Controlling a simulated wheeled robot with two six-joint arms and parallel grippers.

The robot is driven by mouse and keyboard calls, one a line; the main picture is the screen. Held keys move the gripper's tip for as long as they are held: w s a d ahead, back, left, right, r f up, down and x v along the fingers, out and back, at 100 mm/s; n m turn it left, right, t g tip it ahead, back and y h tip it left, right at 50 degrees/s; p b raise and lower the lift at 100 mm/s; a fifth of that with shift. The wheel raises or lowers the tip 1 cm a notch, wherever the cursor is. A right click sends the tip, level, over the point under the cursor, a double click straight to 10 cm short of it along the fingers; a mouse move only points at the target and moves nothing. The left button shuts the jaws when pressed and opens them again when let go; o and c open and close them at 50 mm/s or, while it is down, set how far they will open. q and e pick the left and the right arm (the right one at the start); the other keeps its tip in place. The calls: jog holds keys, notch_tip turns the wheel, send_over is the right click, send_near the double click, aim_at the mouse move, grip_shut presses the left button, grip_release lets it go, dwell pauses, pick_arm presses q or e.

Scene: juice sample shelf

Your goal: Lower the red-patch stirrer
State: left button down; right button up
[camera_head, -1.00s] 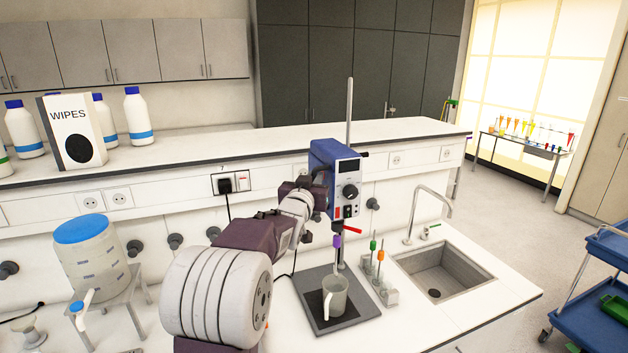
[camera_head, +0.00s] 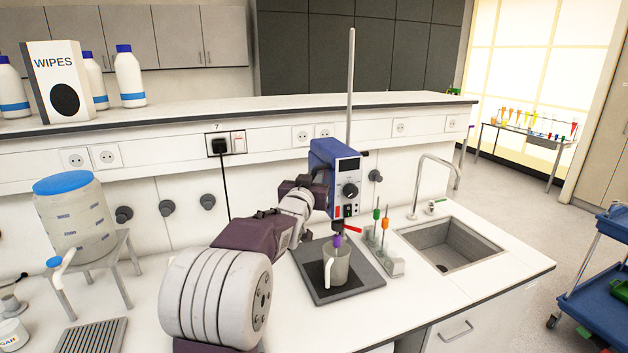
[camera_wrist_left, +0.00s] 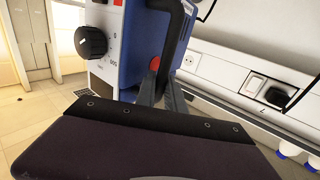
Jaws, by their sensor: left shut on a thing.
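The stirrer (camera_head: 347,190) is a blue and white unit with a black knob, on a tall upright metal rod (camera_head: 351,90). In the left wrist view the stirrer (camera_wrist_left: 108,50) shows its knob side, and a round red patch (camera_wrist_left: 154,62) is on its blue side. My left gripper (camera_wrist_left: 158,88) is shut at the stirrer's side by the patch; its fingertips are partly hidden by the arm in the head view. Below the stirrer, a purple-topped stirring tool (camera_head: 338,241) reaches into the mouth of a grey beaker (camera_head: 340,266). My right gripper is out of view.
The beaker stands on a dark base plate (camera_head: 366,280). A small rack (camera_head: 393,267) with green- and orange-topped tools stands close to its right, beside a sink (camera_head: 450,245). A raised shelf (camera_head: 230,118) runs behind.

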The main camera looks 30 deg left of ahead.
pick_arm(q)
jog(key=shift+f, duration=0.5)
jog(key=c, duration=1.7)
grip_release()
jog(key=shift+w, duration=0.1)
jog(key=shift+r, duration=0.1)
jog(key=b+v, duration=0.2)
jog(key=v, duration=0.7)
